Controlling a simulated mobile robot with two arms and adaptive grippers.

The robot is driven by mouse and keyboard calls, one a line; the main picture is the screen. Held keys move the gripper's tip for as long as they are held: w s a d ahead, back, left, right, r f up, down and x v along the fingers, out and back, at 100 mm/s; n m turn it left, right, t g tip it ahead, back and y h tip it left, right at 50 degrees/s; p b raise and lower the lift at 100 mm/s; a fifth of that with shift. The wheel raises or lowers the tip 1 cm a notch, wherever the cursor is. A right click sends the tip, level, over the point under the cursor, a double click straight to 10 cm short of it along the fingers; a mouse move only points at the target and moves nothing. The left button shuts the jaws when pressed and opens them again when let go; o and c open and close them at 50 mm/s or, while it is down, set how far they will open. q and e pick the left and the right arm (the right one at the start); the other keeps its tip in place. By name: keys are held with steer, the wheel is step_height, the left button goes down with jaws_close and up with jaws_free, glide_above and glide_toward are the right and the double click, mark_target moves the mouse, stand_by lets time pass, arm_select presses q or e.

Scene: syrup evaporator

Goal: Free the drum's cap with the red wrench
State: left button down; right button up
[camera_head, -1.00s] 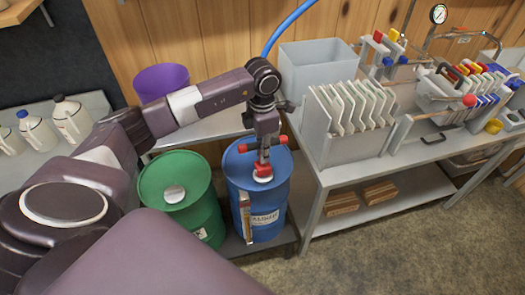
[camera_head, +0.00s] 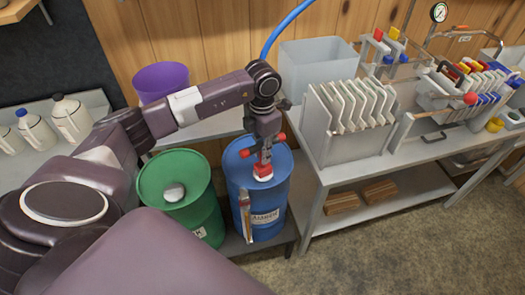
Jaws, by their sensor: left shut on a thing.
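The blue drum (camera_head: 240,178) stands on a low shelf beside the green drum. Its pale cap (camera_head: 263,178) is on the drum's top. The red wrench (camera_head: 263,170) stands upright with its head down on or right at the cap; its crossbar ends stick out on both sides of my left gripper. My left gripper (camera_head: 263,153) points down above the blue drum and is shut on the red wrench. The gripper hides the middle of the wrench, and the wrench head partly covers the cap. My right gripper is not in view.
The green drum (camera_head: 205,210) with a pale cap (camera_head: 174,192) stands left of the blue drum. A steel table (camera_head: 400,157) with a filter plate rack (camera_head: 318,130) is close on the right. A purple bucket (camera_head: 160,80) stands behind. The floor (camera_head: 370,250) in front right is clear.

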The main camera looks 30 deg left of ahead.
arm_select(q)
steer(key=n, duration=0.3)
steer(key=n+p, duration=0.1)
steer(key=n, duration=0.2)
steer(key=shift+d+r+n+p, duration=0.1)
steer(key=shift+r+n+p, duration=0.05)
steer(key=shift+n+p, duration=0.15)
steer(key=shift+n, duration=1.1)
